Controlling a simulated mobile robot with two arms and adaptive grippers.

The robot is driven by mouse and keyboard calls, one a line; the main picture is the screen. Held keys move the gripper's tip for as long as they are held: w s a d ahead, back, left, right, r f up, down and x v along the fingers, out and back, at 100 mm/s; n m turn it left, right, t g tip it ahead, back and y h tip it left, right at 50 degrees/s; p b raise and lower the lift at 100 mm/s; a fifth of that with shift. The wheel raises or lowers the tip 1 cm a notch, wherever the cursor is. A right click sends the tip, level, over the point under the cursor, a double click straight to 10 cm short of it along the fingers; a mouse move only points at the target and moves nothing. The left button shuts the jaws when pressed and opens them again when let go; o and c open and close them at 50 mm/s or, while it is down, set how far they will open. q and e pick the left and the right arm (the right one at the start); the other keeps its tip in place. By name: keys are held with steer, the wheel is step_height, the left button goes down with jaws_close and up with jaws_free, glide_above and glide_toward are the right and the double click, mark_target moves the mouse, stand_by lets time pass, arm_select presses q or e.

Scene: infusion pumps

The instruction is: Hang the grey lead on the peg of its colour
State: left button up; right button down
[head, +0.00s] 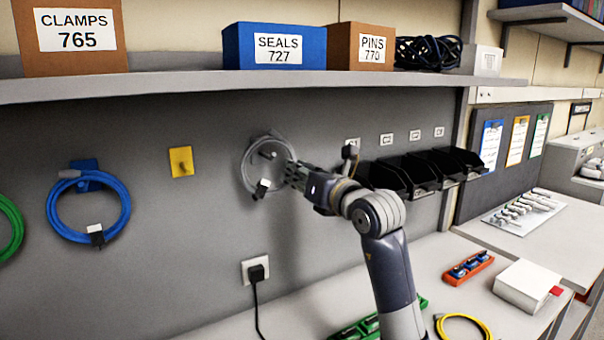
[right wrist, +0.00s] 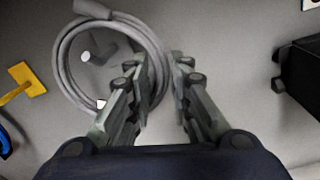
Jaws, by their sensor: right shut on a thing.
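The grey lead (head: 247,165) is a coiled ring with a white plug, held up against the grey wall panel. A grey peg (head: 267,154) shows inside its loop, and the ring goes around it. In the right wrist view the lead (right wrist: 64,72) also circles the peg (right wrist: 97,50), with a gap between them; I cannot tell whether the ring bears on it. My right gripper (head: 288,172) is shut on the right side of the ring; its fingers (right wrist: 162,70) straddle the cable in the right wrist view. My left gripper is out of view.
A yellow peg plate (head: 181,161) is empty. A blue lead (head: 122,217) hangs on a blue peg and a green lead (head: 14,230) is at the left edge. Black bins (head: 408,176) are right of my gripper. A shelf (head: 200,86) runs above. A yellow lead (head: 462,318) lies on the bench.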

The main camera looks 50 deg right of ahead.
steer(key=shift+w+d+f+b, duration=0.25)
steer(key=shift+w+f+b, duration=0.5)
steer(key=shift+f, duration=0.25)
steer(key=c, duration=1.4)
jaws_free()
steer(key=shift+o, duration=0.2)
steer(key=shift+s, duration=0.1)
steer(key=v, duration=1.2)
